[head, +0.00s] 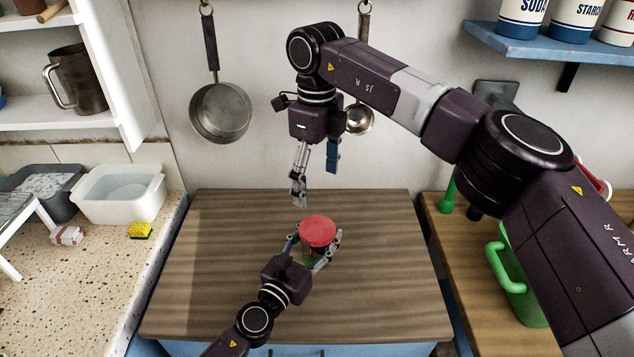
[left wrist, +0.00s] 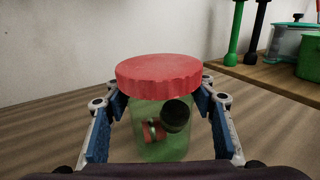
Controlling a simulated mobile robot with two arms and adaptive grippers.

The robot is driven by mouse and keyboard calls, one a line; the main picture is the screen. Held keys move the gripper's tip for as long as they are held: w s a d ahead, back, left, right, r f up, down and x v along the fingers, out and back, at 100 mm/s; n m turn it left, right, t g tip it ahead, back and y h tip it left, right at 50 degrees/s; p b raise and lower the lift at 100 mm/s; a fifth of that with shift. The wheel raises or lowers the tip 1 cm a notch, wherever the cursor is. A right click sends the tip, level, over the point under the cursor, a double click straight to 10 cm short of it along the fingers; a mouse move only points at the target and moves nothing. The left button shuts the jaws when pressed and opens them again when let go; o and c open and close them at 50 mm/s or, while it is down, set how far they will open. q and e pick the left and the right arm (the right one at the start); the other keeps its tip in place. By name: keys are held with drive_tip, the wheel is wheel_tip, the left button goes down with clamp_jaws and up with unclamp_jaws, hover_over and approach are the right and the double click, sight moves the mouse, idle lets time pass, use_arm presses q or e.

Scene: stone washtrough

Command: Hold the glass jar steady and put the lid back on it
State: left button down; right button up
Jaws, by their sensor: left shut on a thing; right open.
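The glass jar (left wrist: 163,150) stands upright on the wooden worktop, greenish and clear, with a few dark and red items inside. The red lid (head: 318,231) lies on top of the jar and covers its mouth; it also shows in the left wrist view (left wrist: 160,74), looking roughly level. I cannot tell whether it is screwed tight. My left gripper (head: 317,246) is shut around the jar's sides, below the lid. My right gripper (head: 315,183) is open and empty, pointing down, above and behind the jar and apart from the lid.
The wooden worktop (head: 220,270) is clear around the jar. A pan (head: 221,112) and a ladle (head: 359,119) hang on the wall behind. White tub (head: 120,194) and yellow sponge (head: 140,231) are at left. A green watering can or jug (head: 522,290) stands at right.

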use_arm(q)
drive_tip(key=c, duration=0.8)
unclamp_jaws()
drive_tip(key=shift+s, duration=0.1)
drive_tip(key=v, duration=1.2)
drive_tip(key=shift+a+f, duration=0.1)
